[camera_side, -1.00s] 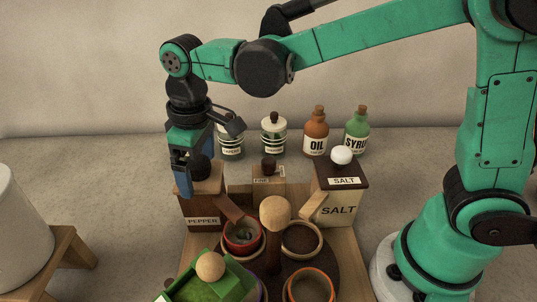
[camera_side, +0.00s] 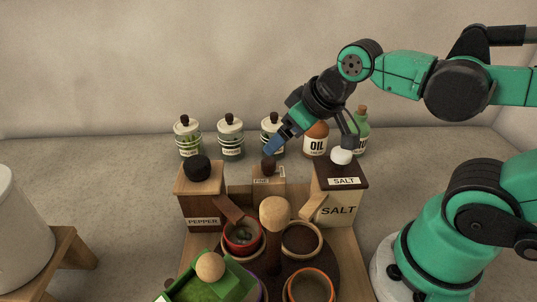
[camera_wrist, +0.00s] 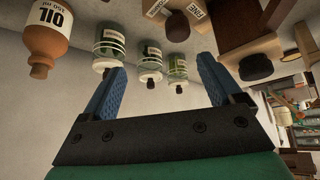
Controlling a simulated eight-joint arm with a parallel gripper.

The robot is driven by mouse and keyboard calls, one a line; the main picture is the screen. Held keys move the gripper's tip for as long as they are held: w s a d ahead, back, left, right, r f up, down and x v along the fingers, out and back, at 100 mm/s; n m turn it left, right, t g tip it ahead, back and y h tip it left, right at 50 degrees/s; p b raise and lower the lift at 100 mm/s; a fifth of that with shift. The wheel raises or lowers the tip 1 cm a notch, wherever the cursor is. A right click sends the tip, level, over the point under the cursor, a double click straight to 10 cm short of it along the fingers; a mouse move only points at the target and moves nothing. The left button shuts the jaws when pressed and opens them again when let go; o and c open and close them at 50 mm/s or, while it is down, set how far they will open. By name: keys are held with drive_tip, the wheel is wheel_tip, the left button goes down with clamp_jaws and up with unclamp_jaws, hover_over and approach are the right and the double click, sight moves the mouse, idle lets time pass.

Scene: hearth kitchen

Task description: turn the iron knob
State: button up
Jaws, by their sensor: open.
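A black rounded knob (camera_side: 197,167), which looks like the iron one, sits on top of the wooden PEPPER box (camera_side: 200,200) at the left in the side view. It also shows in the wrist view (camera_wrist: 257,67), to the right of the fingers. A smaller dark brown knob (camera_side: 269,162) tops the low middle box (camera_side: 268,180), and a white knob (camera_side: 341,155) tops the SALT box (camera_side: 338,208). My gripper (camera_side: 271,149) is tilted, its blue fingers pointing down-left near the middle box's knob. The wrist view shows the fingers (camera_wrist: 160,66) apart with nothing between them.
Several bottles and jars stand behind the boxes, including the OIL bottle (camera_side: 316,139). In front are bowls, a round wooden-topped handle (camera_side: 274,212) and a green box (camera_side: 205,285). A white container (camera_side: 15,230) stands at far left. Counter left of the PEPPER box is clear.

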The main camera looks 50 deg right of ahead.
drive_tip(key=w+a+r+n+g, duration=0.3)
drive_tip(key=w+a+r+n, duration=0.15)
drive_tip(key=n, duration=0.25)
drive_tip(key=n+g, duration=0.3)
drive_tip(key=n, duration=0.5)
hover_over(196, 162)
drive_tip(key=shift+s+d, duration=0.1)
drive_tip(key=shift+d, duration=0.35)
drive_tip(key=shift+a+n+g, duration=0.3)
drive_tip(key=shift+n, duration=0.3)
drive_tip(key=shift+a+f, duration=0.1)
drive_tip(key=shift+a, duration=0.1)
drive_tip(key=shift+f, duration=2.7)
drive_tip(key=c, duration=1.3)
